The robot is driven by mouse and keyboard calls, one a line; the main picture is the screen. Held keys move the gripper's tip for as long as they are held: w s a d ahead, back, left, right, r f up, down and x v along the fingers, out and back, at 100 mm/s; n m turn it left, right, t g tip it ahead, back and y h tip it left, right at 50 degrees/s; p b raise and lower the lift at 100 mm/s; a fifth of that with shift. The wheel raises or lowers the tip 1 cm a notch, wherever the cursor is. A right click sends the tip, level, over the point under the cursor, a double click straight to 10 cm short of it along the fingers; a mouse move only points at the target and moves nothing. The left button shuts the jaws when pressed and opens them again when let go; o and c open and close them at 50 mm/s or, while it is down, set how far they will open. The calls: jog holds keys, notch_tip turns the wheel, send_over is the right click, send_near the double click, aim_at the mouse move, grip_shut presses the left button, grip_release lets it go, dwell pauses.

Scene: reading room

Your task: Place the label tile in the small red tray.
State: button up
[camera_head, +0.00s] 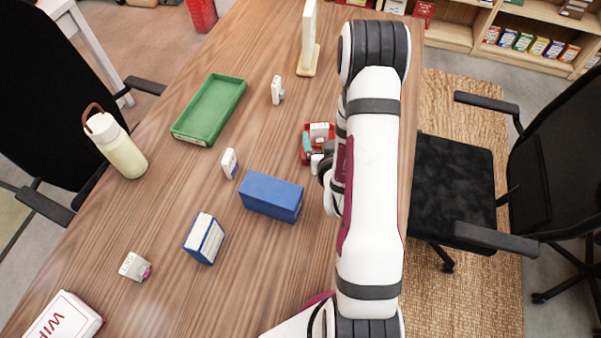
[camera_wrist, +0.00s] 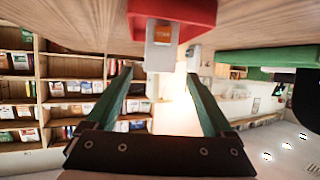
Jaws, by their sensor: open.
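The small red tray (camera_head: 305,157) is on the wooden table beside my wrist, partly covered by my gripper. It shows at the top of the wrist view (camera_wrist: 190,10). A white tile with an orange mark, seemingly the label tile (camera_wrist: 160,55), is at the tray and appears to rest in it; a white piece (camera_head: 319,130) shows there in the head view. My gripper (camera_wrist: 158,76) is open, its two green fingers apart on either side of the tile's lower end in the picture. Whether the fingers touch the tile cannot be told.
A green tray (camera_head: 210,110), a blue box (camera_head: 271,196), a blue-and-white box (camera_head: 204,238) and small white items (camera_head: 229,162) stand on the table to the left. A bottle (camera_head: 116,145) is farther left. A cream stand (camera_head: 308,45) is at the back.

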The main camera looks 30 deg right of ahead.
aim_at(314, 131)
jog(key=s+a+r+m+g+y, duration=0.1)
jog(key=s+a+r+g+y, duration=0.25)
jog(key=a+r+g, duration=0.5)
jog(key=s+a+r+g+y, duration=0.1)
jog(key=s+a+r+g, duration=0.1)
jog(key=s+a, duration=0.5)
jog(key=s+a+r+g+y, duration=0.2)
jog(key=s+a+r, duration=0.3)
jog(key=s, duration=0.9)
jog(key=shift+s+a, duration=0.3)
jog(key=shift+a, duration=0.6)
